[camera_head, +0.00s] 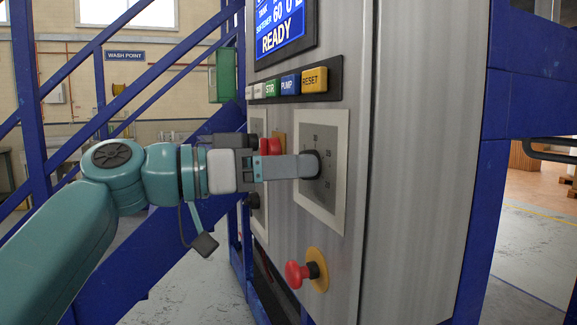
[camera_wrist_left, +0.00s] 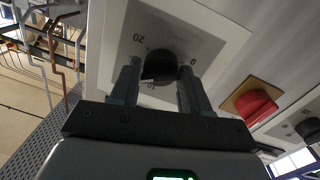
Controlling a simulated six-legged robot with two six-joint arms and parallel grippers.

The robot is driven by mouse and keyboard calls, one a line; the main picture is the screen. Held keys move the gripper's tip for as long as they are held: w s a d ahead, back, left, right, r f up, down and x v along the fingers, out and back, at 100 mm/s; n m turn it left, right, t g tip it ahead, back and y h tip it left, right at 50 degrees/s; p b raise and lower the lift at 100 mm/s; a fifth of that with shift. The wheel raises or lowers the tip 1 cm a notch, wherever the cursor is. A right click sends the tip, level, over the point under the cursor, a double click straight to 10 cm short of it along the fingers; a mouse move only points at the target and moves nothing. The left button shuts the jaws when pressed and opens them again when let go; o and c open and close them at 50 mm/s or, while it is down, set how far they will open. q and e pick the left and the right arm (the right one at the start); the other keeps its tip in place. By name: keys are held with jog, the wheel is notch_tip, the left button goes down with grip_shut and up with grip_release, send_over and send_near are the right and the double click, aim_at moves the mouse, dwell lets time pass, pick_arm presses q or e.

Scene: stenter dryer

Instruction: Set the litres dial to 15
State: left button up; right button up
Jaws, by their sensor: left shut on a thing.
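The dial has a round black knob (camera_head: 316,163) on a dark grey square plate with a pale border (camera_head: 327,220) on the machine front. In the left wrist view, the knob (camera_wrist_left: 160,66) sits among the numbers 20, 10 and 0. A light mark on its rim lies close to the 10; its exact setting is hard to read. My left gripper (camera_head: 309,165) reaches it from the left and is shut on the knob, with one finger on each side in the left wrist view (camera_wrist_left: 158,84). My right gripper is out of view.
A red switch on an orange plate (camera_head: 279,143) is just behind my left gripper. A red mushroom button (camera_head: 298,273) sticks out below the dial. A row of buttons (camera_head: 290,82) and a blue display (camera_head: 279,25) are above. Blue stair rails (camera_head: 100,85) stand at left.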

pick_arm(q)
jog(key=shift+w+f, duration=0.1)
jog(key=shift+f, duration=0.1)
jog(key=o, duration=0.9)
jog(key=shift+c, duration=0.2)
jog(key=shift+o, duration=0.6)
jog(key=shift+r, duration=0.1)
jog(key=shift+a, duration=0.1)
jog(key=b+v, duration=0.1)
jog(key=v, duration=1.5)
jog(key=shift+a, duration=0.1)
